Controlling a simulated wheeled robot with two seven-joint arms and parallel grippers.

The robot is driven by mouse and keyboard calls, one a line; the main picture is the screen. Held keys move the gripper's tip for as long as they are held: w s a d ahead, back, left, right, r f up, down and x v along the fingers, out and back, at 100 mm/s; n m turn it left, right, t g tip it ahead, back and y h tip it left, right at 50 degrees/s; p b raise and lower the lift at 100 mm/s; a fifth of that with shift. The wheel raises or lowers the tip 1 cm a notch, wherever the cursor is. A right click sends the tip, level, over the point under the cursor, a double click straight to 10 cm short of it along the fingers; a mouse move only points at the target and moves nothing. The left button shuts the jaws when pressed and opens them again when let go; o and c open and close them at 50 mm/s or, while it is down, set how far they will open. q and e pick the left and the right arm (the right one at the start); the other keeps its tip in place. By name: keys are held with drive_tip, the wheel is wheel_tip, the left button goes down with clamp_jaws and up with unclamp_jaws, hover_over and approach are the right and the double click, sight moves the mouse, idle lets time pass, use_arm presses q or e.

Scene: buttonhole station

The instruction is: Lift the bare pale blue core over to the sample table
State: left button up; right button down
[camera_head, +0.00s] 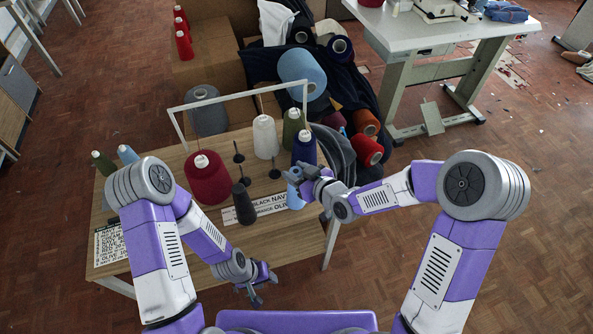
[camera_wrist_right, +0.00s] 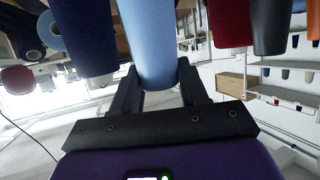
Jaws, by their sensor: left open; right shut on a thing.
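A pale blue core (camera_head: 295,192) is upright at the right edge of the wooden rack table (camera_head: 285,240), beside the label strip. My right gripper (camera_head: 303,181) is shut on it. In the right wrist view the pale blue core (camera_wrist_right: 147,40) sits between the two dark fingers; its far end is out of frame. I cannot tell whether its base touches the table. My left gripper (camera_head: 258,290) is open and empty, low at the table's front edge. A white-topped table (camera_head: 420,32) stands at upper right; I cannot tell if it is the sample table.
Close to the held core stand a navy cone (camera_head: 304,150), an olive cone (camera_head: 292,125), a white cone (camera_head: 265,138), a dark red cone (camera_head: 208,180) and a black cone (camera_head: 243,203). A white frame (camera_head: 235,97) spans the rack. A heap of cones and dark cloth lies behind.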

drive_tip(key=shift+f+b, duration=0.3)
drive_tip(key=shift+b, duration=0.05)
drive_tip(key=c, duration=0.5)
unclamp_jaws()
drive_tip(key=p+v, duration=0.1)
drive_tip(key=v, duration=0.6)
drive_tip(key=shift+s+d+r, duration=0.15)
drive_tip(key=shift+s+d, duration=0.05)
drive_tip(key=s+d+f+m+g+h, duration=0.2)
drive_tip(key=s+f+m, duration=0.1)
drive_tip(key=f, duration=0.5)
drive_tip(key=s+d+f+m+g+h, duration=0.1)
drive_tip(key=s+f+m+g, duration=0.15)
drive_tip(key=f, duration=0.55)
drive_tip(key=s+d+f+m+g+h, duration=0.1)
drive_tip(key=s+f+m+g, duration=0.4)
drive_tip(key=s+f, duration=0.6)
drive_tip(key=shift+s+d+h, duration=0.3)
drive_tip(key=shift+s+d, duration=0.25)
drive_tip(key=shift+s, duration=0.1)
